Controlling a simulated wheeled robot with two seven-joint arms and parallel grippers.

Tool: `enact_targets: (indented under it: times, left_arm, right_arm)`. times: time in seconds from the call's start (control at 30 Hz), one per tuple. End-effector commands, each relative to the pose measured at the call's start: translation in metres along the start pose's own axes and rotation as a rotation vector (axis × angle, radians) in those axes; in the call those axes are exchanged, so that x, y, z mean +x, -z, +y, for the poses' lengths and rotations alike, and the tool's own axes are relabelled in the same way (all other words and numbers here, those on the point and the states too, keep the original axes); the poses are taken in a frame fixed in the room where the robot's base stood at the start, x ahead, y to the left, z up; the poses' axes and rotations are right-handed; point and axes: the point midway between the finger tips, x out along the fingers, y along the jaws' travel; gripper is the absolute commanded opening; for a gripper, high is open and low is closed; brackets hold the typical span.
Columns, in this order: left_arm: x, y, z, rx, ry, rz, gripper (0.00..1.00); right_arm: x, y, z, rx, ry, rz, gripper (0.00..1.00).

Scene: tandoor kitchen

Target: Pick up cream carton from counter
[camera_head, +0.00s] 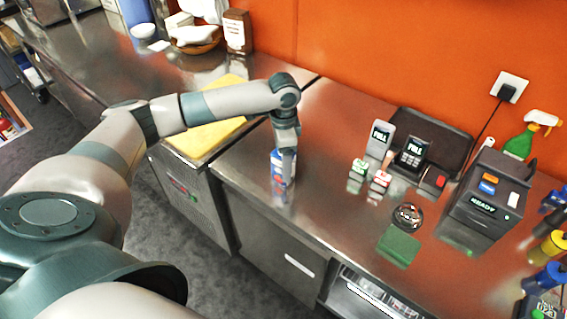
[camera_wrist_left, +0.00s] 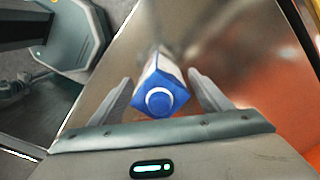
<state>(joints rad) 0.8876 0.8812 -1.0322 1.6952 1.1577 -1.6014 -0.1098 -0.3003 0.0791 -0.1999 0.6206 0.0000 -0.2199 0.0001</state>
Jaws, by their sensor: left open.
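The cream carton (camera_head: 278,172) is white and blue and stands upright on the steel counter (camera_head: 325,150), near its front edge. In the left wrist view the carton (camera_wrist_left: 159,90) shows its blue top and round cap, seen from above. My left gripper (camera_head: 285,160) points down over the carton in the head view and hides part of it. In the wrist view the fingers of my left gripper (camera_wrist_left: 160,92) are spread, one on each side of the carton, with gaps visible. My right gripper is in neither view.
A yellow board (camera_head: 207,134) lies left of the carton. Card terminals (camera_head: 412,152), small boxes (camera_head: 380,181), a roll of tape (camera_head: 408,216), a green pad (camera_head: 398,246) and a black printer (camera_head: 487,205) stand to the right. The counter just right of the carton is clear.

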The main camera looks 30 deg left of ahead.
Motion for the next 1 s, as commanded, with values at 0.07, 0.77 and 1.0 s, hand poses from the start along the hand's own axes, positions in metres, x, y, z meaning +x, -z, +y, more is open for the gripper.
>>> enact_targets:
  times: [0.07, 0.77, 1.0]
  left_arm:
    - [0.008, 0.000, 0.001, -0.001, -0.003, -0.002, 0.71]
    - [0.024, 0.000, 0.001, 0.001, 0.001, 0.001, 0.62]
    - [0.023, 0.001, 0.000, 0.001, 0.001, 0.002, 0.18]
  right_arm:
    - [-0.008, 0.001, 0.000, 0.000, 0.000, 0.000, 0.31]
    - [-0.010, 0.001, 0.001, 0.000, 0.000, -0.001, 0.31]
    - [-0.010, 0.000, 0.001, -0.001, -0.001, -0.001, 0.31]
